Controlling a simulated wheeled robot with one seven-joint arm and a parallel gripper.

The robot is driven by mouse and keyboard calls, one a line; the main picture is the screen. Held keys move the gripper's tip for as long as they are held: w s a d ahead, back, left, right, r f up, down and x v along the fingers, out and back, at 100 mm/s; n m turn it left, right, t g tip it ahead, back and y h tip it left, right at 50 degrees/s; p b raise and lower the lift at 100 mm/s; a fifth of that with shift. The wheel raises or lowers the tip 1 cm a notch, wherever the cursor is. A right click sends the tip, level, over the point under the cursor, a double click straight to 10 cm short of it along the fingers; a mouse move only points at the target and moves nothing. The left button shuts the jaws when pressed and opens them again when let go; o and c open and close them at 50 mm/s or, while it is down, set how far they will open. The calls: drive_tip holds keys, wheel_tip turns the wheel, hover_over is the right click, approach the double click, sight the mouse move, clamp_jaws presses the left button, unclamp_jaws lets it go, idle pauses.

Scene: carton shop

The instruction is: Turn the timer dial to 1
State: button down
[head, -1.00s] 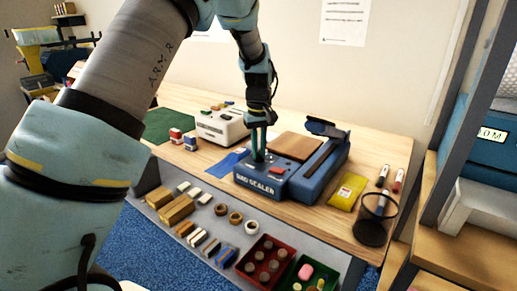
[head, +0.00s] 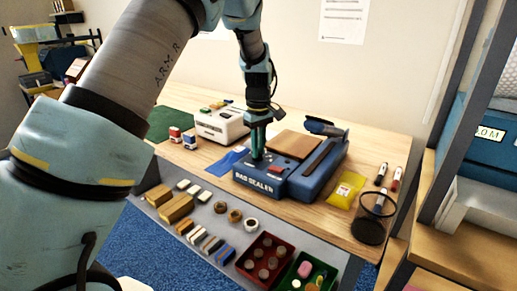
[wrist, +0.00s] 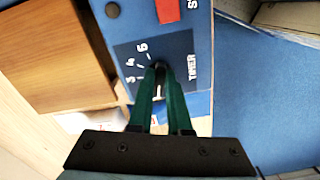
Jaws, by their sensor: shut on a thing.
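The blue pad sealer (head: 318,180) stands on the wooden bench. Its timer dial (wrist: 158,65) is a small dark knob on a dark panel marked TIMER (wrist: 191,68) in the wrist view. White numerals curve around the dial's left side. My gripper (wrist: 160,73) has its green fingers shut on the dial. It also shows in the head view (head: 257,157), pointing down onto the sealer's near left part. The fingers hide much of the dial and the nearby scale. A white mark (wrist: 158,92) shows between them; I cannot tell whether it is a numeral or a pointer.
A red switch (wrist: 170,10) sits beside the timer panel. A brown board (head: 293,144) lies on the sealer. A white device (head: 221,125) stands to its left.

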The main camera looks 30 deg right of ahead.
drive_tip(key=shift+w, duration=0.1)
drive_tip(key=c, duration=0.9)
unclamp_jaws()
drive_tip(key=shift+o, duration=0.2)
drive_tip(key=shift+r, duration=0.1)
wheel_tip(320, 180, up, 11)
drive_tip(key=b, duration=0.2)
drive_tip(key=shift+b, duration=0.35)
drive_tip(key=shift+f, duration=0.2)
